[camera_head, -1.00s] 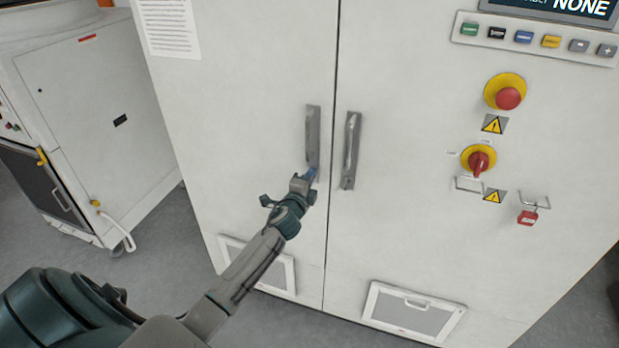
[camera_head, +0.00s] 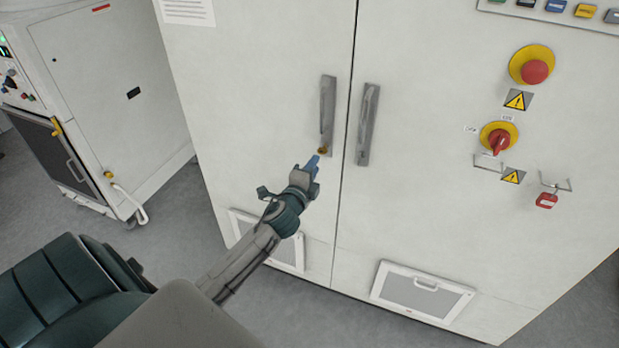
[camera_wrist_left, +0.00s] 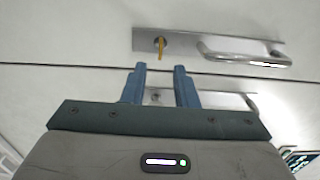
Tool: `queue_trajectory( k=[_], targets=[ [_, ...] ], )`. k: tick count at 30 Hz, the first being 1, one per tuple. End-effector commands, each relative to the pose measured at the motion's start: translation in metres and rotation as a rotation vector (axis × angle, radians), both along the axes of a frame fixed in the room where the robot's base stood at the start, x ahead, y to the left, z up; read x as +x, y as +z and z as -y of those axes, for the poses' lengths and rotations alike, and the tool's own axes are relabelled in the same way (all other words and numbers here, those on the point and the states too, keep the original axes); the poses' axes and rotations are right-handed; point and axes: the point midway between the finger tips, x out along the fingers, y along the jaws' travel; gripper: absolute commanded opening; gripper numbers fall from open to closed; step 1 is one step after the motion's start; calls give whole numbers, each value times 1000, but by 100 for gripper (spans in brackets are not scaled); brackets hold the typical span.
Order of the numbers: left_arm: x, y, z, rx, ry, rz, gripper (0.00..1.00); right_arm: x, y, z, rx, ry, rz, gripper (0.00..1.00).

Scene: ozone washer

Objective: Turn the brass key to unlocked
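The brass key (camera_head: 322,150) sits at the lower end of the left door's handle plate (camera_head: 327,103). In the left wrist view the key (camera_wrist_left: 161,47) sticks out of a round lock in the metal plate (camera_wrist_left: 180,40), beside the curved handle. My left gripper (camera_head: 315,162) is just below the key in the head view. In the left wrist view its two blue fingers (camera_wrist_left: 160,82) are apart with nothing gripped, and the key lies just past their tips, apart from them. My right gripper is not in view.
The right door's handle (camera_head: 367,125) is close by, across the door seam. To the right are a red emergency button (camera_head: 535,72), a red rotary switch (camera_head: 499,142) and a red padlock (camera_head: 546,201). Another white machine (camera_head: 110,85) stands at the left. Grey floor lies between.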

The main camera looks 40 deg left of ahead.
Motion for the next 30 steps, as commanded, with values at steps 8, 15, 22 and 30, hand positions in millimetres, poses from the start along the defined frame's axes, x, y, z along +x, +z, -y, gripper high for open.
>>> queue_trajectory(
  k=[8, 15, 22, 30],
  targets=[
    [-26, 0, 6, 0, -1, 1, 26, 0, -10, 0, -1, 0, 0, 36],
    [-27, 0, 7, 0, -1, 0, 26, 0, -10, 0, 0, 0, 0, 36],
    [-27, 0, 7, 0, 0, 0, 26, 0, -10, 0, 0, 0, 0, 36],
    [-28, -48, 1, -72, 13, -68, 26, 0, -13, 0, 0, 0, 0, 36]
  ],
)
